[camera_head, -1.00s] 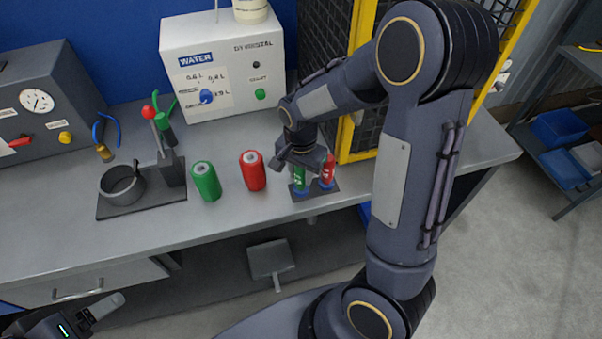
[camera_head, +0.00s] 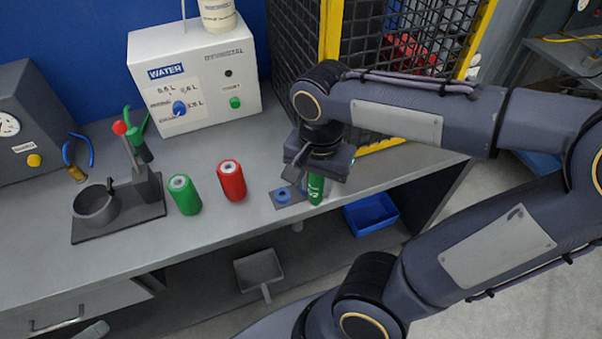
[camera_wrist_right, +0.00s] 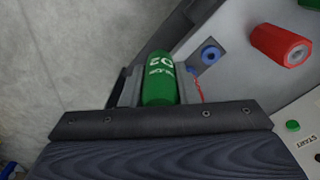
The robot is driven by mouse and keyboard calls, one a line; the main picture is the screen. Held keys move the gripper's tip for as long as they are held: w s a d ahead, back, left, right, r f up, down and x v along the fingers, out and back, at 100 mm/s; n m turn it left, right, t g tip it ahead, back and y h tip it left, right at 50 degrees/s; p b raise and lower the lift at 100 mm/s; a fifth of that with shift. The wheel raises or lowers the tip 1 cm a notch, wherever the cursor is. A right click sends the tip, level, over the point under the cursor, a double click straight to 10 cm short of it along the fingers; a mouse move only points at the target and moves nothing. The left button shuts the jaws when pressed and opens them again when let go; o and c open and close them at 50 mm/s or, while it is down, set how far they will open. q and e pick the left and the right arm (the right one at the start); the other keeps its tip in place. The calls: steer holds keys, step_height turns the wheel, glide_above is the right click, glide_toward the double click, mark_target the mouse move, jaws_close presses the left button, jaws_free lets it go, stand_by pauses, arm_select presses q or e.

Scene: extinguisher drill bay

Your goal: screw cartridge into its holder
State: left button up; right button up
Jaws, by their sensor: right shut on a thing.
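My right gripper (camera_head: 316,180) is shut on a small green cartridge (camera_head: 316,190), which hangs upright below it at the bench's front edge. In the right wrist view the green cartridge (camera_wrist_right: 160,80) sits between the fingers, with white lettering facing the camera. A dark plate (camera_head: 275,204) with an empty blue ring (camera_head: 283,196) lies just left of it. The plate's right part is hidden; I cannot see the small red cartridge clearly, only a thin red sliver beside the gripper in the wrist view. A fingertip of my left gripper (camera_head: 92,331) shows at the bottom edge.
A green cylinder (camera_head: 184,196) and a red cylinder (camera_head: 231,181) stand left of the plate. A black stand (camera_head: 118,225) with a cup and red-knobbed lever is further left. The white WATER box (camera_head: 195,80) stands behind; a mesh cage (camera_head: 332,40) is behind my arm.

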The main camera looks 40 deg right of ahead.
steer(key=shift+s+r, duration=0.35)
steer(key=shift+s, duration=0.35)
